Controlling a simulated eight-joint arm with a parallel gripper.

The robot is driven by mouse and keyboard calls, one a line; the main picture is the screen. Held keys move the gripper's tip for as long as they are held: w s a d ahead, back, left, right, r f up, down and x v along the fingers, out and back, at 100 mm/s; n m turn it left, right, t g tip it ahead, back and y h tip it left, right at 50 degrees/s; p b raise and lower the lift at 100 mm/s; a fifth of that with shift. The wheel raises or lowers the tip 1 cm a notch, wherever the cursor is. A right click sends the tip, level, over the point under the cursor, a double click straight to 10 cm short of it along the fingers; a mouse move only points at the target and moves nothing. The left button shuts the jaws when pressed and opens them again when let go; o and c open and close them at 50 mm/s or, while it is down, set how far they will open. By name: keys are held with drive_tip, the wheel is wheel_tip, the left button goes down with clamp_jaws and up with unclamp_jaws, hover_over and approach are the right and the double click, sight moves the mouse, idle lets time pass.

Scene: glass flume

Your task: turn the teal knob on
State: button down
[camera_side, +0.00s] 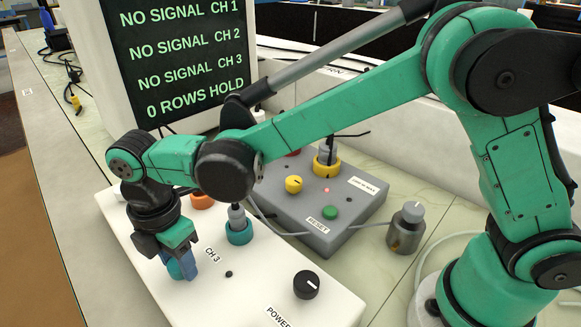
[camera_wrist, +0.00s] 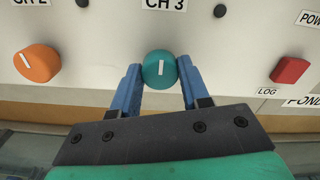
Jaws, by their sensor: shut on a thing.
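The teal knob (camera_wrist: 160,70) sits on the white panel just below the CH 3 label in the wrist view. Its white pointer line stands upright in that picture, toward the label. My gripper (camera_wrist: 159,78) has its blue fingers on both sides of the knob and is shut on it. In the side view my gripper (camera_side: 184,268) reaches down to the white panel (camera_side: 335,304), and the teal knob (camera_side: 174,270) is mostly hidden behind its fingers.
An orange knob (camera_wrist: 37,63) and a red square button (camera_wrist: 289,70) flank the teal one. A black knob (camera_side: 306,284) and a teal-ringed connector (camera_side: 238,230) are on the panel. Behind stands a grey box (camera_side: 318,205). A monitor (camera_side: 180,60) reads NO SIGNAL for CH 1, CH 2 and CH 3.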

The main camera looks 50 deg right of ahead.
drive_tip(key=shift+m, duration=0.4)
drive_tip(key=m, duration=0.3)
drive_tip(key=shift+m, duration=0.4)
drive_tip(key=m, duration=0.9)
drive_tip(key=shift+m, duration=2.2)
drive_tip(key=shift+c, duration=2.1)
unclamp_jaws()
drive_tip(key=shift+r, duration=0.15)
